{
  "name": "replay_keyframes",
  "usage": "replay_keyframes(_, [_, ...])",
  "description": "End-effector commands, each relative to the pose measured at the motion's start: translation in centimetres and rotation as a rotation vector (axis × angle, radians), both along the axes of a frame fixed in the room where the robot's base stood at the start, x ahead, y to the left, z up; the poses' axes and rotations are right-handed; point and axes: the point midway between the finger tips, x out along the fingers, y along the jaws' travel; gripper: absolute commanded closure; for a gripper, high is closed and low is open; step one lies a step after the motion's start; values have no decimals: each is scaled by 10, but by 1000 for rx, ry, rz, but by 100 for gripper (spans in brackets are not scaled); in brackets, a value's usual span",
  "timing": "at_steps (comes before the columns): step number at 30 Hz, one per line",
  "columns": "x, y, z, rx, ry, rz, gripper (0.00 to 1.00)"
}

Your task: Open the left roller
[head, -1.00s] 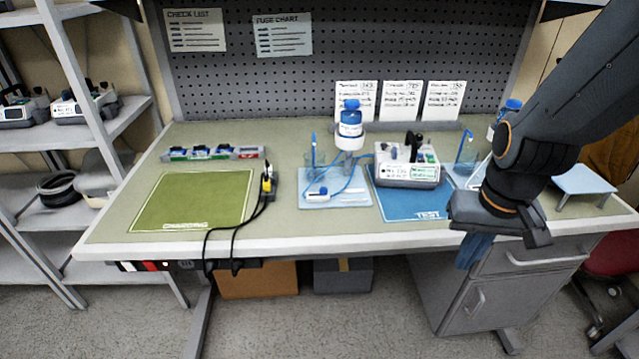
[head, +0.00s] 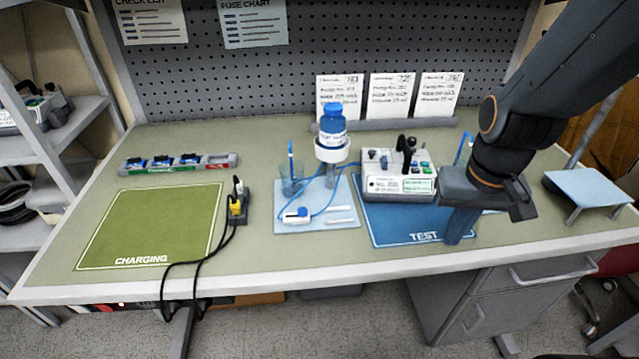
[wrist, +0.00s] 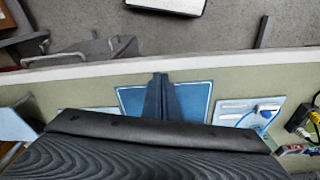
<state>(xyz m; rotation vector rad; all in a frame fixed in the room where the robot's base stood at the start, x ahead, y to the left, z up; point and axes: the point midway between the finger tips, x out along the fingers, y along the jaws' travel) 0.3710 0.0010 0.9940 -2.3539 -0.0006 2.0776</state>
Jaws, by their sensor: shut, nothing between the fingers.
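The left roller (head: 296,214), a small white and blue clamp on a blue tube, lies on the left light-blue tray (head: 345,223) in the middle of the bench. It also shows in the wrist view (wrist: 267,109), right of my fingers. My gripper (head: 458,228) points down over the right part of the blue TEST mat (head: 385,232), well to the right of the left roller and apart from it. Its fingers (wrist: 161,98) are shut together and empty. My arm hides much of the right-hand station behind it.
A blue-capped bottle (head: 333,122) stands on a holder behind the left tray. A pump (head: 399,187) sits at the back of the TEST mat. A yellow-black plug (head: 237,208) with black cables is to the left. The green CHARGING mat (head: 150,225) is bare.

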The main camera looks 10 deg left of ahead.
Motion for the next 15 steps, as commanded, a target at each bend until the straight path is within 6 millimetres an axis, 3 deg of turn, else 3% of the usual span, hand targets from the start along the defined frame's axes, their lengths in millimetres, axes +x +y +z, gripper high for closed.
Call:
replay_keyframes(11, [1,1,0,6,6,-16,100])
replay_keyframes(15, [12,17,-2,81,83,-207,100])
